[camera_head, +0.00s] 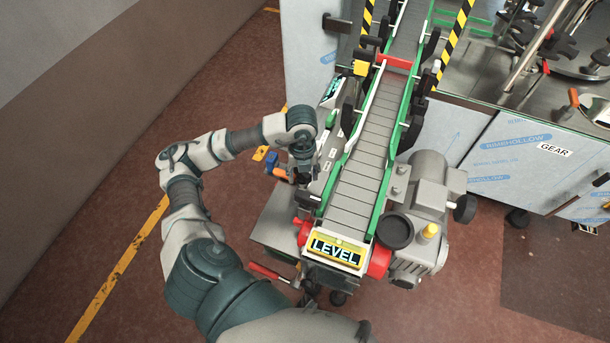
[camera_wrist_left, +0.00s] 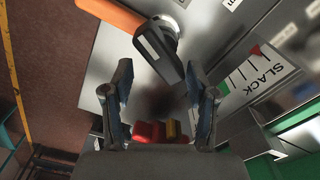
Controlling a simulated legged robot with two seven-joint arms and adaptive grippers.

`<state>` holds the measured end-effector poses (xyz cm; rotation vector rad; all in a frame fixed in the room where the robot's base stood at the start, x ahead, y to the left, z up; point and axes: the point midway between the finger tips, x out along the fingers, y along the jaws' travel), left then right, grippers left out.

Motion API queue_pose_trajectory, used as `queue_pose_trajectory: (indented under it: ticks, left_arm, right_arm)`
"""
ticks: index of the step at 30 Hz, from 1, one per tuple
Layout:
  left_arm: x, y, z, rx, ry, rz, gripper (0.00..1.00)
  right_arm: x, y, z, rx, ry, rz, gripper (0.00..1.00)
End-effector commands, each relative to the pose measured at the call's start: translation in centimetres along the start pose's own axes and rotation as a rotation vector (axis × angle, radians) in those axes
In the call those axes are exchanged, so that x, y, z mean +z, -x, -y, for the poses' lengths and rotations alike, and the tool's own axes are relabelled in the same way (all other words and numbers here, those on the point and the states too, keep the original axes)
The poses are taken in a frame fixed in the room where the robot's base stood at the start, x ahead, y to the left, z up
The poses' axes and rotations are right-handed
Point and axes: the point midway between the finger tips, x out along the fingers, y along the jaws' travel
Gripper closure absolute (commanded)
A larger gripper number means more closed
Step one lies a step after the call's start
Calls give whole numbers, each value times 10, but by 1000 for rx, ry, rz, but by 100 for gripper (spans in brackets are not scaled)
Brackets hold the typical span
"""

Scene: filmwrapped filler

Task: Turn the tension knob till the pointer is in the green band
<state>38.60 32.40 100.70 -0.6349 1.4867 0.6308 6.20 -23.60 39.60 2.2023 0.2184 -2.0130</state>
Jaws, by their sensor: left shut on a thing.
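My left gripper (camera_head: 303,172) is at the left side of the conveyor (camera_head: 362,165), low beside its frame. In the left wrist view its two fingers (camera_wrist_left: 160,95) stand on either side of a dark gap. A black knob with a pale mark (camera_wrist_left: 160,48), which I take for the tension knob, reaches between the fingertips, and the grip is shut on it; the exact contact is hard to see. A white scale marked SLACK (camera_wrist_left: 284,72) lies to the right, with black lines and red and green patches. I cannot make out where its pointer stands. My right gripper is not in view.
An orange bar (camera_wrist_left: 108,14) lies close by the knob. A yellow LEVEL sign (camera_head: 337,250) is on the conveyor's near end. A grey motor (camera_head: 428,185) is on its right side. A steel bench (camera_head: 480,75) stands at the right. The floor at the left is clear.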

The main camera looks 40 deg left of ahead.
Motion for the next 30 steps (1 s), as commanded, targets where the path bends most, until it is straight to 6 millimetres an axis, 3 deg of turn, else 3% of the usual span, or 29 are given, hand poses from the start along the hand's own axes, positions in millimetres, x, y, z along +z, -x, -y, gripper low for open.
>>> queue_pose_trajectory:
  ticks: [13,30]
  left_arm:
    - [-3,20,4,5,-2,4,52]
    - [-3,65,3,3,-4,2,52]
  right_arm:
    - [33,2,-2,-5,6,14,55]
    - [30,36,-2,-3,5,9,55]
